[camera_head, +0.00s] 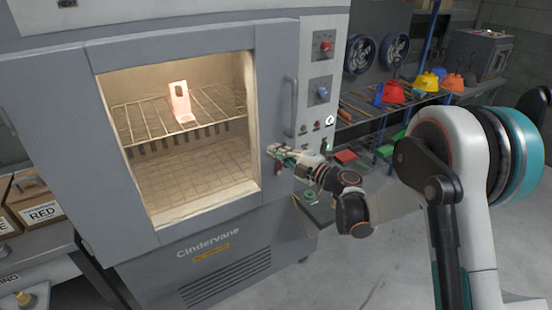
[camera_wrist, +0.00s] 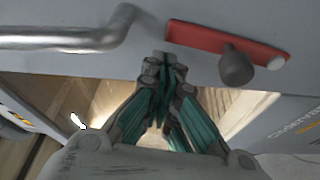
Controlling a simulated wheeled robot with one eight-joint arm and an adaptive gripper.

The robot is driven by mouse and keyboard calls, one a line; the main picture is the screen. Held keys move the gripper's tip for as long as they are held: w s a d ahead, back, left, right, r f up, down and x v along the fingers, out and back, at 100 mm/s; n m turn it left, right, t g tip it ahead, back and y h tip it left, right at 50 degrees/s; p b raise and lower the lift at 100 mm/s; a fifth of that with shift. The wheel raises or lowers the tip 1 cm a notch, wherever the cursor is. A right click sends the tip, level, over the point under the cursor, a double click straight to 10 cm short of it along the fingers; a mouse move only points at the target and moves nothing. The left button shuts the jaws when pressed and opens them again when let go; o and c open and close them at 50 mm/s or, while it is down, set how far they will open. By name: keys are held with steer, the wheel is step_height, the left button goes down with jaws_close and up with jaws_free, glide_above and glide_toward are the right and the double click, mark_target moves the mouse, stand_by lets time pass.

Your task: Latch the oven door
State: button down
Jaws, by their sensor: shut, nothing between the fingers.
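The grey oven (camera_head: 210,245) stands at left, its door (camera_head: 275,60) looking closed or nearly so; a small gap cannot be ruled out. A grey bar handle (camera_head: 290,107) is on the door's right side and shows at upper left in the wrist view (camera_wrist: 60,38). Below it is a red latch plate (camera_wrist: 205,38) with a dark round knob (camera_wrist: 235,66). In the head view the latch is mostly hidden by my gripper (camera_head: 270,150). My gripper is shut and empty. In the wrist view its fingertips (camera_wrist: 164,62) are just left of the knob, near the red plate; contact is unclear.
Through the lit door window, a pale part (camera_head: 180,103) stands on a wire rack (camera_head: 140,125). A control panel (camera_head: 320,80) is right of the door. Cardboard boxes (camera_head: 35,195) are at left. Floor at lower right is clear.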

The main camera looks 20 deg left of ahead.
steer(key=shift+w+d+f, duration=0.15)
steer(key=shift+w+d, duration=0.1)
steer(key=shift+w, duration=0.15)
steer(key=shift+w, duration=0.1)
